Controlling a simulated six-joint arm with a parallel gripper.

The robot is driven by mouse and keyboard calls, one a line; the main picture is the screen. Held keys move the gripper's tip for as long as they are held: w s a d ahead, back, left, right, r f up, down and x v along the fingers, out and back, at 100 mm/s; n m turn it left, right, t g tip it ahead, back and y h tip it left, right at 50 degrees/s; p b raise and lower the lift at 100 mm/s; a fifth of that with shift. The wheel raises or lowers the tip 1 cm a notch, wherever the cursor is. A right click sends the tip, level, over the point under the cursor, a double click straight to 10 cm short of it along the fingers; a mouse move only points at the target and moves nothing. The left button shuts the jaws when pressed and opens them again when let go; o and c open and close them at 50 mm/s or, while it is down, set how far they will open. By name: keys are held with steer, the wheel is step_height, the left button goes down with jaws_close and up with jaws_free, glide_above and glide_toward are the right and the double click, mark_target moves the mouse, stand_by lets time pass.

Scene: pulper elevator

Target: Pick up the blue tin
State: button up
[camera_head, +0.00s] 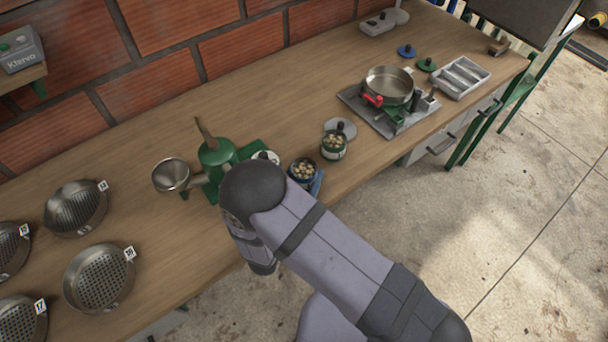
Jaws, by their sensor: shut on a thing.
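A round tin with a dark blue rim, full of pale beans (303,168), is at the table's front edge, just right of my arm's black joint. It appears to be the blue tin. A flat blue piece (318,184) shows at its lower right; I cannot tell whether it belongs to the tin. My arm covers the tin's lower left, so I cannot tell whether it rests on the table or is raised. My gripper is hidden behind my arm. A similar green tin of beans (334,148) stands to the right, a grey round piece behind it.
A green grinder (217,158) with a metal bowl (171,175) stands left of my arm. Perforated pans (99,278) fill the left. A scale with a steel pan (389,86), blue and green lids (406,51) and a grey tray (461,77) are right. The middle back is clear.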

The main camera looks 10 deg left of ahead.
steer(key=shift+r, duration=0.1)
steer(key=shift+r, duration=4.85)
steer(key=w+a+r+p, duration=0.1)
steer(key=a+r, duration=0.6)
steer(key=a, duration=0.4)
steer(key=w+a+r+p, duration=0.1)
steer(key=w+a+r, duration=0.1)
steer(key=a+r, duration=0.6)
steer(key=shift+h, duration=0.3)
steer(key=s+a+f+b, duration=0.2)
steer(key=s+a+f, duration=0.1)
steer(key=s+a, duration=0.1)
steer(key=s+a+f+b, duration=0.2)
steer(key=s+a+f, duration=0.1)
steer(key=a, duration=0.1)
steer(key=s+a+f+b, duration=0.2)
steer(key=s+a+f, duration=0.2)
steer(key=a, duration=0.1)
steer(key=shift+s+a, duration=0.1)
steer(key=shift+s, duration=0.25)
steer(key=shift+s+a+f+b, duration=0.2)
steer(key=shift+s+f, duration=0.15)
steer(key=shift+s, duration=0.25)
steer(key=shift+s+a+f+b, duration=0.2)
steer(key=shift+s+f, duration=0.1)
steer(key=shift+s, duration=0.25)
steer(key=shift+r, duration=0.1)
